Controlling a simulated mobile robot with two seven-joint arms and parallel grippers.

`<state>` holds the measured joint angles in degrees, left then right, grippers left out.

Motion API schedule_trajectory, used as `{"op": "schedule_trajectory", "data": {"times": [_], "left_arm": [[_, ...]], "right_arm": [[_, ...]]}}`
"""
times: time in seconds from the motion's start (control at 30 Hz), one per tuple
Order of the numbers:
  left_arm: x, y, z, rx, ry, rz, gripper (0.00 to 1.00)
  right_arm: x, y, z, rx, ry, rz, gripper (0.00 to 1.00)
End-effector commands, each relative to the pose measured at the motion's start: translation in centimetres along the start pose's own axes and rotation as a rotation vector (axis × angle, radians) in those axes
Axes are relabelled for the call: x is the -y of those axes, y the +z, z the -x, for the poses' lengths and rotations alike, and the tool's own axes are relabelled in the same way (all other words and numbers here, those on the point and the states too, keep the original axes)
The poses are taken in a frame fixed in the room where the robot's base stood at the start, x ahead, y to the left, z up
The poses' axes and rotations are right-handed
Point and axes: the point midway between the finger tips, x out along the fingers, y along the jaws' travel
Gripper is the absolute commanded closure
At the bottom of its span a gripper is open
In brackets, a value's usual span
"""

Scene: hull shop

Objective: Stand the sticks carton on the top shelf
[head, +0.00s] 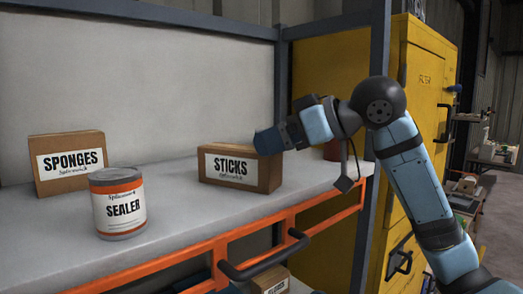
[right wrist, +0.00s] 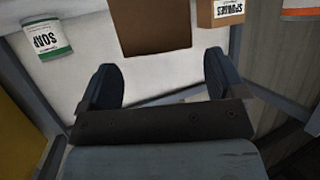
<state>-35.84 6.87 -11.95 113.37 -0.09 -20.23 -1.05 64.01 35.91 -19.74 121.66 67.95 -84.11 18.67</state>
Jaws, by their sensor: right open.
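The sticks carton (head: 228,169) is a brown box with a white label, upright on the grey shelf (head: 170,225) with the orange front rail. My right gripper (head: 267,141) is at the carton's upper right end in the head view. In the right wrist view the gripper (right wrist: 160,78) is open, its two fingers apart with nothing between them. A plain brown box face (right wrist: 155,27), probably the sticks carton, lies just beyond the fingertips. I cannot tell if they touch. My left gripper is not in view.
A sponges carton (head: 70,164) and a sealer can (head: 119,205) stand to the left on the same shelf. The right wrist view shows a soap can (right wrist: 47,38). A gloves carton (head: 271,281) is below. A blue-grey post (head: 375,190) and yellow cabinet (head: 428,90) stand right.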

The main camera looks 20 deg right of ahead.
Motion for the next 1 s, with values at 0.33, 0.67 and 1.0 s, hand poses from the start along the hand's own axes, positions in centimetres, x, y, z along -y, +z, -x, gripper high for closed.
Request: {"op": "schedule_trajectory", "data": {"times": [0.33, 0.67, 1.0], "left_arm": [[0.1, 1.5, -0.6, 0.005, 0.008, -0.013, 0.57], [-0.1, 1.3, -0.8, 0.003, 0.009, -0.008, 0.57], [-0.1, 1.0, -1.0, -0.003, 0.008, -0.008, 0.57]], "right_arm": [[0.0, 0.1, 6.5, -0.001, 0.003, 0.002, 0.11], [0.0, 0.0, 7.7, 0.001, 0.0, 0.001, 0.11], [0.0, 0.0, 7.7, 0.001, 0.0, 0.001, 0.11]]}}
